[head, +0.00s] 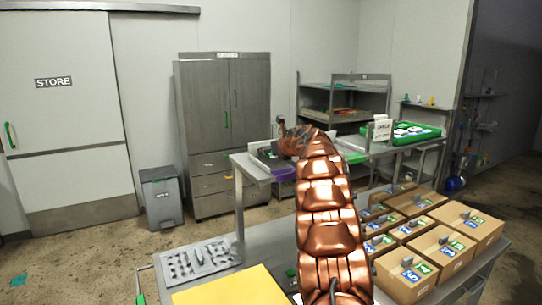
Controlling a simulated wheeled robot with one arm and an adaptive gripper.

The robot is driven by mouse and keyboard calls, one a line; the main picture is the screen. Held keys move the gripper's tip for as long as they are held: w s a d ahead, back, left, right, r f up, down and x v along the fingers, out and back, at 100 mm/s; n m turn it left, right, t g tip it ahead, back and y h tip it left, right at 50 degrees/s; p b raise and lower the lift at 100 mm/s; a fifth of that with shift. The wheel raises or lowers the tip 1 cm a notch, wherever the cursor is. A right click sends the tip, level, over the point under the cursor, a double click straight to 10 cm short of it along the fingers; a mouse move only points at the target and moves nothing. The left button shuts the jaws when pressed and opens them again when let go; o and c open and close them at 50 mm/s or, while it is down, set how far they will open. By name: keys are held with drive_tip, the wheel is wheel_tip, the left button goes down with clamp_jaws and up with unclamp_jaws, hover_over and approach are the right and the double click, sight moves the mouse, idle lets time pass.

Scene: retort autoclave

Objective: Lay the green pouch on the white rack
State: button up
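My copper-coloured arm reaches forward from the bottom of the head view over the near table and bends left above the far bench (255,172). My gripper (270,152) is small and mostly hidden at the arm's far end, low over the left part of that bench. I cannot tell whether it is open or shut, or whether it holds anything. I cannot make out the green pouch for certain. I cannot clearly identify a white rack either; the arm blocks part of the bench. A purple item (283,174) shows at the bench's front edge.
Several cardboard boxes (443,248) fill the near table's right side. A grey tray with small parts (200,260) and a yellow sheet (232,288) lie at its left. A green bin of white items (413,133) stands back right. A grey waste bin (161,197) stands on the floor.

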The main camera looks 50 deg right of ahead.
drive_tip(key=shift+f, duration=1.2)
drive_tip(key=shift+f, duration=0.1)
drive_tip(key=o, duration=1)
drive_tip(key=shift+s, duration=0.1)
drive_tip(key=shift+b+v, duration=2.4)
drive_tip(key=shift+v, duration=3.55)
